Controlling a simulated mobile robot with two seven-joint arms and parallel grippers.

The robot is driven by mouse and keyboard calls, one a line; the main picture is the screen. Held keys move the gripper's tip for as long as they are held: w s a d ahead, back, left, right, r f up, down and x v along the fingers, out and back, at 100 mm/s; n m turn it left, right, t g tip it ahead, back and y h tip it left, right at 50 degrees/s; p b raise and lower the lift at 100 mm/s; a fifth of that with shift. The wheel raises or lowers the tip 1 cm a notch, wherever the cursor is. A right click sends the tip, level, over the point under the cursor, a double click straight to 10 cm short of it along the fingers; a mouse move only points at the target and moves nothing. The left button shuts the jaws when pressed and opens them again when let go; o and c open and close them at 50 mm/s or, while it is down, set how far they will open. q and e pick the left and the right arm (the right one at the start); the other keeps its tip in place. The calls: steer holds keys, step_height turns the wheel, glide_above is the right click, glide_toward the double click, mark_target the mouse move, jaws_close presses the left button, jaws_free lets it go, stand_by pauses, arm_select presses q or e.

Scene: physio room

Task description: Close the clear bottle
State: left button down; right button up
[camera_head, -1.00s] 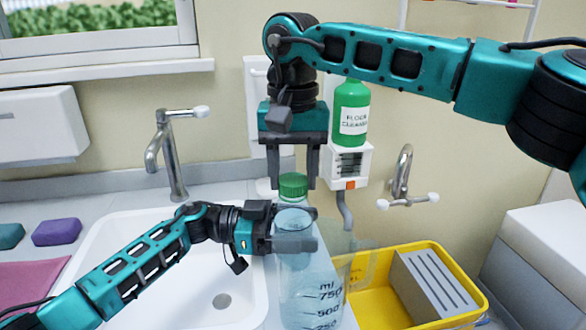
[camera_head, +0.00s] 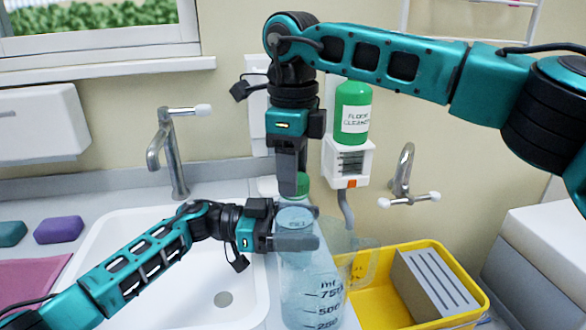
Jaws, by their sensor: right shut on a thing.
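The clear bottle (camera_head: 294,295) stands upright at the right edge of the sink. My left gripper (camera_head: 296,228) reaches in from the left, with one finger behind and one in front of the bottle's upper part, close against it. My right gripper (camera_head: 292,180) points straight down above the bottle and is shut on the green cap (camera_head: 303,185). The cap is in line with the bottle's mouth. The fingers hide part of the cap, and I cannot tell whether it touches the rim or is threaded on.
A clear jug (camera_head: 345,248) is beside the bottle on the right, before a yellow tub (camera_head: 449,257). A green floor cleaner bottle (camera_head: 352,112) sits in a wall dispenser (camera_head: 347,165) behind. A tap (camera_head: 170,155) stands by the white sink (camera_head: 185,290).

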steer(key=m, duration=0.3)
steer(key=shift+m, duration=0.4)
steer(key=m, duration=0.5)
steer(key=shift+w+d+m, duration=0.1)
steer(key=shift+m, duration=0.2)
steer(key=m, duration=0.3)
steer(key=shift+m, duration=0.4)
steer(key=m, duration=0.3)
steer(key=shift+d+m, duration=0.1)
steer(key=shift+m, duration=0.3)
steer(key=m, duration=0.3)
steer(key=shift+m, duration=0.3)
steer(key=m, duration=0.3)
steer(key=shift+m, duration=0.4)
steer(key=m, duration=0.3)
steer(key=shift+m, duration=0.4)
steer(key=m, duration=0.4)
steer(key=o, duration=1.1)
steer(key=shift+c, duration=0.2)
